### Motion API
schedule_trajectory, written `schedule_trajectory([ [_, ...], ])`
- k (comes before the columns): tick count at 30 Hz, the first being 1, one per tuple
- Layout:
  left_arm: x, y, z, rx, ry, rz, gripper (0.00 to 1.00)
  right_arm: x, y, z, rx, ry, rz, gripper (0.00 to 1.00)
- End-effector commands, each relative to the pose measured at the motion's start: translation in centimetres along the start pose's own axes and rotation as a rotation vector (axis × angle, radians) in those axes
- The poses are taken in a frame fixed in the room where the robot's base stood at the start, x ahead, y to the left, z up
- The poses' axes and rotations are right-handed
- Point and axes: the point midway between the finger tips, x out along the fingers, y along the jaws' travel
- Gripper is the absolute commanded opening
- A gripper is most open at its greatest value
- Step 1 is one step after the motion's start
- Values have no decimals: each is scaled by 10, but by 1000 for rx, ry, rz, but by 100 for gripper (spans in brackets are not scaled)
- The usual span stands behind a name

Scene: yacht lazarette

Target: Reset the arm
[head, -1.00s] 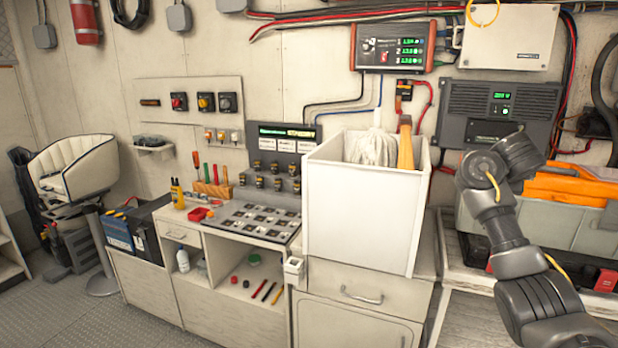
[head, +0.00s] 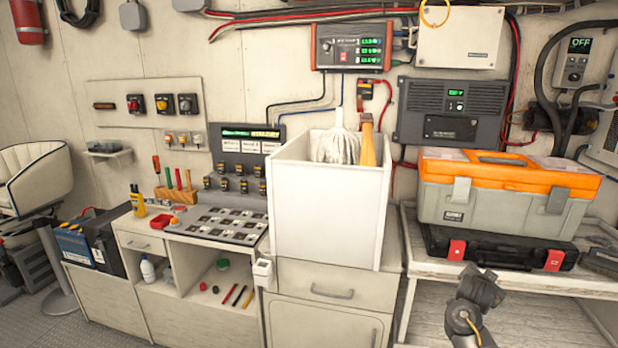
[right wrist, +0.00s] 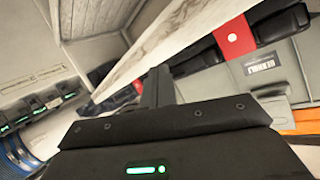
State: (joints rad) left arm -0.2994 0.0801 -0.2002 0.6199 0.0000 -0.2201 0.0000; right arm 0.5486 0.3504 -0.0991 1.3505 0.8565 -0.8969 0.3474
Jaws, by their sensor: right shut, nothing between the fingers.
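My right arm shows at the lower right of the head view, low in front of the wooden bench (head: 540,318). In the right wrist view, my right gripper (right wrist: 158,85) is shut and empty. Its fingers are close to the pale bench edge (right wrist: 165,32) in that picture; I cannot tell whether they touch it. My left gripper and left arm are not in view.
An orange-and-grey toolbox (head: 500,205) sits on a black case (head: 490,250) with red latches on the bench. A white bin (head: 325,215) holding a mop stands on the cabinet to the left. A switch panel (head: 215,224) lies on the counter.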

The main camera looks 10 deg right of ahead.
Motion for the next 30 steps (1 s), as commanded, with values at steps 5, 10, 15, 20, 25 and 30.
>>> schedule_trajectory([
  [5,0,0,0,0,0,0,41,-22,-103,-10,-433,226,-374,0],
  [10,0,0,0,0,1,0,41,-72,-180,9,-702,426,-714,0],
  [15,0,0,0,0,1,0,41,-84,-183,72,-819,424,-851,0],
  [20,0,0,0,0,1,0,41,-65,-140,152,-871,276,-831,0],
  [25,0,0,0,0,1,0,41,-54,-72,253,-937,87,-802,0],
  [30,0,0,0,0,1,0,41,-59,14,353,-1003,-112,-764,0],
])
